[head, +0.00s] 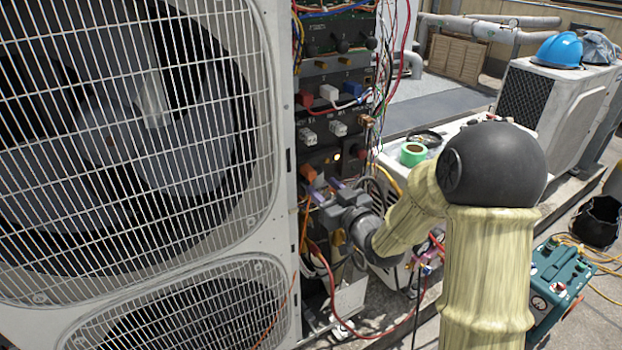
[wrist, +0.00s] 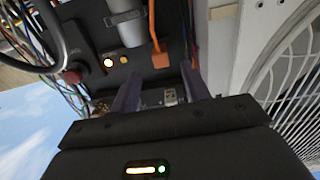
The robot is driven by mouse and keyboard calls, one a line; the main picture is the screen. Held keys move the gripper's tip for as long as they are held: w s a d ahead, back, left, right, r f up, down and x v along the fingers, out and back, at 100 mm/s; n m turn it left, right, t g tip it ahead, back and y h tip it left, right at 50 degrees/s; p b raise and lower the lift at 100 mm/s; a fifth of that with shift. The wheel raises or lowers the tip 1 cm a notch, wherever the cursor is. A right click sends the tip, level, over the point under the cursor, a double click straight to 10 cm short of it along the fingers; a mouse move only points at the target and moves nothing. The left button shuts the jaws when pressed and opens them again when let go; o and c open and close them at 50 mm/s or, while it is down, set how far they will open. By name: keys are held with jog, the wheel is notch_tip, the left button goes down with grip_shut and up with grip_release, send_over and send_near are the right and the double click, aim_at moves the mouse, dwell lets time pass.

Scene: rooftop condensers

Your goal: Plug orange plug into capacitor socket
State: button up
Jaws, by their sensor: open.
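The orange plug (head: 308,174) is at the lower left of the dark control panel, with an orange cable hanging from it. It also shows in the wrist view (wrist: 160,60), against the panel face; I cannot tell whether it is seated in a socket. My gripper (head: 329,188) is open, its purple-grey fingers pointing at the panel just below and right of the plug. In the wrist view the plug lies just beyond the fingertips, between them in the picture, with nothing held. I cannot tell which opening is the capacitor socket; the labels are unreadable.
Red, white and blue plugs (head: 328,94) and two pale connectors (head: 338,128) sit higher on the panel. A lit lamp (head: 337,157) glows near the plug. The fan unit (head: 283,240) stands close on the left. Loose wires (head: 383,60) hang along the panel's right side.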

jog(key=b+v, duration=0.2)
jog(key=v, duration=0.8)
jog(key=shift+s+d, duration=0.2)
jog(key=shift+s, duration=0.05)
jog(key=s+d+f+m+g+h, duration=0.2)
jog(key=d+f+m+g+h, duration=0.25)
jog(key=d+f+h, duration=0.4)
jog(key=s+d+f+m+g+h, duration=0.1)
jog(key=s+f+g, duration=0.1)
jog(key=s+g, duration=0.35)
jog(key=s+f+m+g+h, duration=0.1)
jog(key=s+f+g, duration=0.1)
jog(key=s, duration=0.6)
notch_tip(320, 180, up, 24)
jog(key=p, duration=2.3)
jog(key=shift+d+f, duration=0.25)
